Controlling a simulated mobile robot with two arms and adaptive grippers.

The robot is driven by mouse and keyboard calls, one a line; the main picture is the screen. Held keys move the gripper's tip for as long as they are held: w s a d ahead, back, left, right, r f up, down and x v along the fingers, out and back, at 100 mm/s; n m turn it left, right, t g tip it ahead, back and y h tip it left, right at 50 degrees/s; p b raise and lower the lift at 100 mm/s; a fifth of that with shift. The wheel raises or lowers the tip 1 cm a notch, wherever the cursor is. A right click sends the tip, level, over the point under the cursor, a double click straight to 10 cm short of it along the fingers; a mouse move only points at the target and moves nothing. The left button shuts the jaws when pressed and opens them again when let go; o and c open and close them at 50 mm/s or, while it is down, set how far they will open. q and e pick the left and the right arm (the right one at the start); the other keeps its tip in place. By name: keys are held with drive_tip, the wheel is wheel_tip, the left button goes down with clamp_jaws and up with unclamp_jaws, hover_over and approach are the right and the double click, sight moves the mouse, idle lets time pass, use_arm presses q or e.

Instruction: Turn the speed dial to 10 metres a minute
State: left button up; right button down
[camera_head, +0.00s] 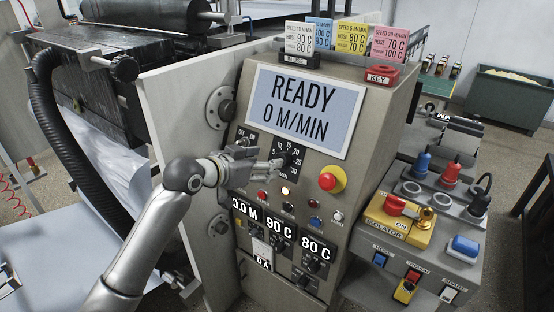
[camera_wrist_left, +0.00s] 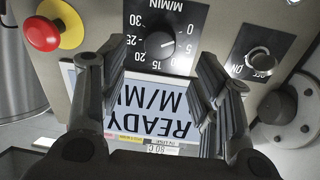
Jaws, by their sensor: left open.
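The speed dial (camera_head: 291,157) is a black knob on a dark scale plate below the display. In the left wrist view the dial (camera_wrist_left: 159,45) appears upside down, with 0 to 30 around it. A short pale mark shows on the knob's right side; which number it points at I cannot tell. My left gripper (camera_head: 272,166) is in front of the panel at the dial. In the left wrist view its two dark fingers (camera_wrist_left: 148,66) are open, apart on either side of the knob, with nothing visible between them. The display (camera_head: 304,108) reads READY, 0 M/MIN. My right gripper is not in view.
A red stop button (camera_head: 328,181) on a yellow ring sits right of the dial. An ON/OFF switch (camera_wrist_left: 262,60) is on the other side. Small buttons and lower readouts (camera_head: 279,232) lie below. An isolator box (camera_head: 399,220) stands at right.

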use_arm(q)
drive_tip(key=x, duration=0.6)
drive_tip(key=shift+w+d+f, duration=0.15)
drive_tip(key=shift+w+d, duration=0.05)
drive_tip(key=shift+w, duration=0.1)
drive_tip(key=c, duration=1)
drive_tip(key=shift+c, duration=0.2)
